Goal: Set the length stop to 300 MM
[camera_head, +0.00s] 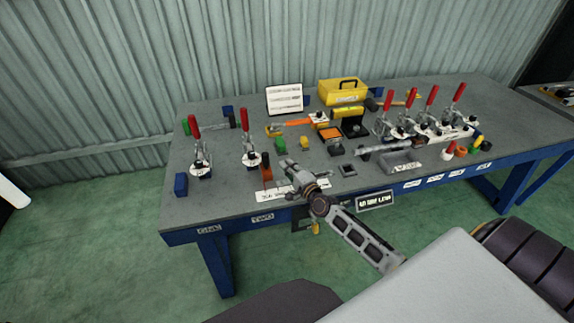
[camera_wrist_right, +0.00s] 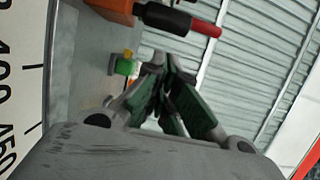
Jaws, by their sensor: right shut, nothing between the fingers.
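A white scale strip (camera_head: 272,194) lies along the front edge of the grey table. In the right wrist view the scale (camera_wrist_right: 22,85) shows large black numbers, 400 and 450 among them. An orange-brown block (camera_head: 266,173), which looks like the length stop, stands at the scale; in the right wrist view the block (camera_wrist_right: 112,10) is at the top, beside a dark rod with a red tip. My right gripper (camera_head: 287,165) is shut and empty, just right of the block and apart from it. Its fingertips also show in the right wrist view (camera_wrist_right: 166,62). The stop's exact reading is not visible. My left gripper is out of view.
Red-handled toggle clamps stand left (camera_head: 200,158), behind the block (camera_head: 251,157), and in a row at right (camera_head: 430,125). A yellow toolbox (camera_head: 343,92) and a white sign (camera_head: 284,99) are at the back. A small green block (camera_head: 280,145) lies behind my right gripper.

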